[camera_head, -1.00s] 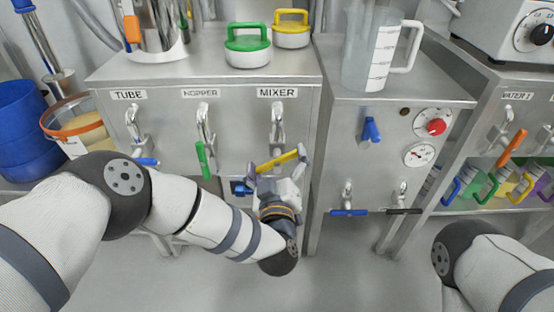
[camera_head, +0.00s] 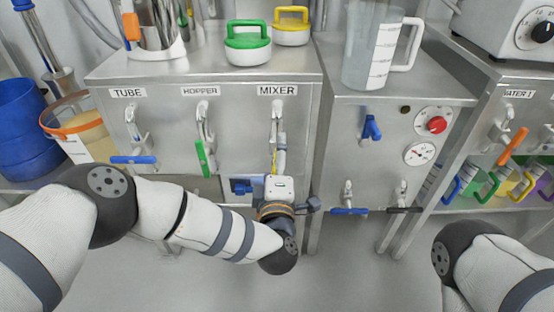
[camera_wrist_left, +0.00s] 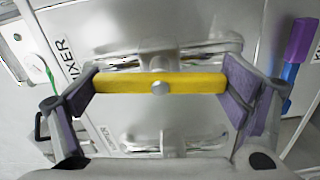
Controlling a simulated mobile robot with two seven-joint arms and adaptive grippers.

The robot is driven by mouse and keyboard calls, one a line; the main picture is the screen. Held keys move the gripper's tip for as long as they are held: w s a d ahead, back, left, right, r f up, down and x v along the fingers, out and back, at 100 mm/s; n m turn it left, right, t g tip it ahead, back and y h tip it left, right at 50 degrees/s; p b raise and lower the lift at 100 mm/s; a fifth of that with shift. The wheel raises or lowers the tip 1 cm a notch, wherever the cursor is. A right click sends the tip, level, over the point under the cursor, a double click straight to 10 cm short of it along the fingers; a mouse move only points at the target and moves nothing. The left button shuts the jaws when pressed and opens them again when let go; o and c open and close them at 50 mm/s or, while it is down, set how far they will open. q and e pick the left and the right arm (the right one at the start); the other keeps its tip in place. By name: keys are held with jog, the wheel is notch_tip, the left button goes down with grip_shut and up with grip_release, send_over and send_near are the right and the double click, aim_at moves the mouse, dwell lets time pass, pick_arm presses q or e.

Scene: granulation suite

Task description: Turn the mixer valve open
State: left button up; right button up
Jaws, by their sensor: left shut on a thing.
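The mixer valve sits on the steel cabinet front under the MIXER label (camera_head: 277,90). Its yellow handle (camera_head: 275,160) now stands about upright in the head view, partly hidden by my left gripper (camera_head: 279,182). In the left wrist view the yellow handle (camera_wrist_left: 130,84) lies across the picture, its two ends between the purple finger pads. My left gripper is shut on it end to end. My right gripper is out of the head view; only part of that arm shows at lower right.
To the left are the hopper valve's green handle (camera_head: 203,160), hanging down, and the tube valve's blue handle (camera_head: 133,160), lying level. A second cabinet (camera_head: 335,130) with a red knob (camera_head: 437,125) stands right.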

pick_arm(q)
jog(key=shift+f+n, duration=0.1)
jog(key=shift+n, duration=0.5)
jog(key=shift+d+n, duration=0.1)
jog(key=shift+n, duration=0.2)
jog(key=o, duration=0.9)
jog(key=s, duration=1.2)
jog(key=shift+s, duration=0.1)
